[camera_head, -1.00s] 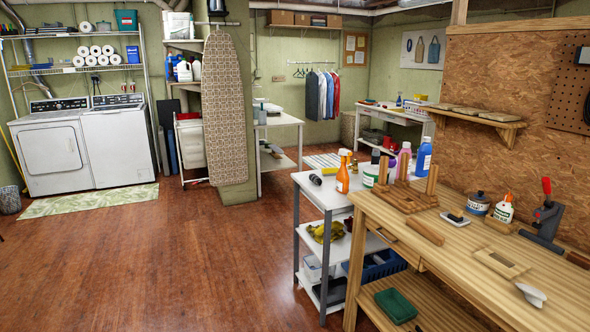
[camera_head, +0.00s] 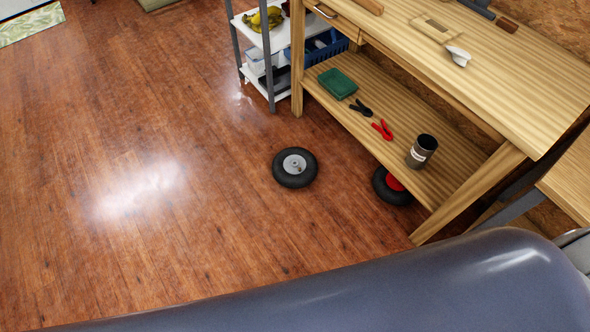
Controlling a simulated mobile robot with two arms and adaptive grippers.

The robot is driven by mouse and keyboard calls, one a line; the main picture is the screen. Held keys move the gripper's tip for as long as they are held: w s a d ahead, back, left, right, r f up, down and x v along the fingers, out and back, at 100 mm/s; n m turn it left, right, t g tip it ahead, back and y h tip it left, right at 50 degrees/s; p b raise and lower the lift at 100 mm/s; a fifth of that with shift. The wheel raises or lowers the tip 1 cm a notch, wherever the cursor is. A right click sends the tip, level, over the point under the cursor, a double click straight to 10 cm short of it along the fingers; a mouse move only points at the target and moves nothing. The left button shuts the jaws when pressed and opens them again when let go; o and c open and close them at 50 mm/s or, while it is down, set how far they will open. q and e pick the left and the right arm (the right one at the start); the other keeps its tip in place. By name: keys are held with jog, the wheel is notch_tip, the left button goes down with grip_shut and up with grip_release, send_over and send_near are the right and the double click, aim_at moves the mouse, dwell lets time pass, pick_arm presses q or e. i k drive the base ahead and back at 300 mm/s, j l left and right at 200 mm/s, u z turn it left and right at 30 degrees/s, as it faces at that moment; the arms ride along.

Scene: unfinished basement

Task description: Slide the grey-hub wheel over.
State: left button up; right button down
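The grey-hub wheel (camera_head: 295,167) lies flat on the wooden floor, its black tyre around a light grey hub. It is in front of the workbench, to the left of the bench's lower shelf. A second wheel with a red hub (camera_head: 393,185) lies on the floor to its right, partly hidden under the lower shelf. Neither of my grippers is in view.
The wooden workbench (camera_head: 468,78) has a lower shelf with a green tray (camera_head: 337,83), black and red clamps (camera_head: 382,129) and a dark can (camera_head: 422,151). A white-shelved cart (camera_head: 262,37) stands behind. The floor to the left is clear.

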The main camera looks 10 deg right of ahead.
aim_at(294, 167)
jog(key=i+j+z, duration=0.1)
jog(key=z, duration=0.3)
jog(key=i+j+z, duration=0.15)
jog(key=z, duration=0.25)
jog(key=i+j+z, duration=0.1)
jog(key=z, duration=0.3)
jog(key=j, duration=0.1)
